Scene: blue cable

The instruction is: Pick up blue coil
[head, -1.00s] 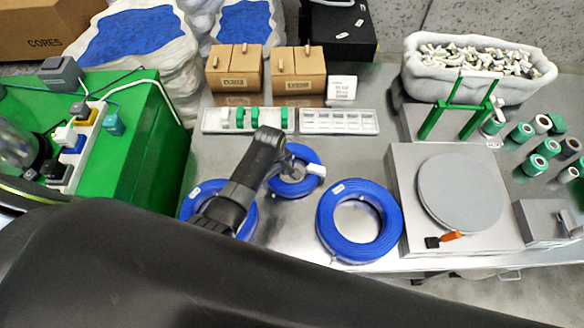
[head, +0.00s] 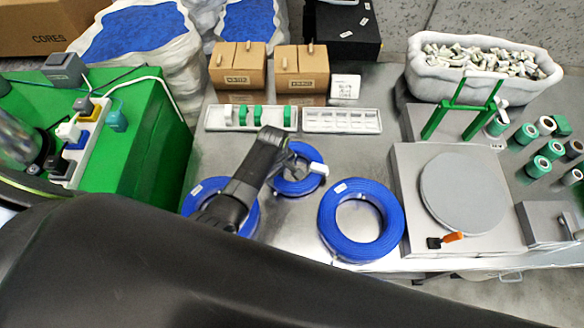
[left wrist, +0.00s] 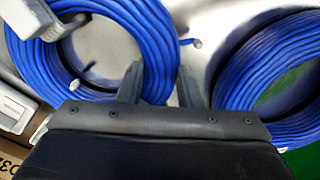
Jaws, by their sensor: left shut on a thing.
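Three blue coils lie in a row on the metal table. The small middle coil (head: 293,186) is partly hidden by my left gripper (head: 290,167), whose arm reaches over it. In the left wrist view, my left gripper (left wrist: 160,80) has its two dark fingers on either side of the rim of this coil (left wrist: 100,11); it is shut on it. A pale piece (left wrist: 50,22) sits across the coil's rim there. The left coil (head: 201,191) is partly covered by my arm and also shows in the left wrist view (left wrist: 240,75). The large right coil (head: 328,225) lies flat and free.
A grey turntable (head: 462,192) stands right of the coils. White trays (head: 342,120) and cardboard boxes (head: 238,67) stand behind. A green box (head: 150,130) is at left. Green and white spools (head: 538,166) are at far right. My dark arm fills the lower foreground.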

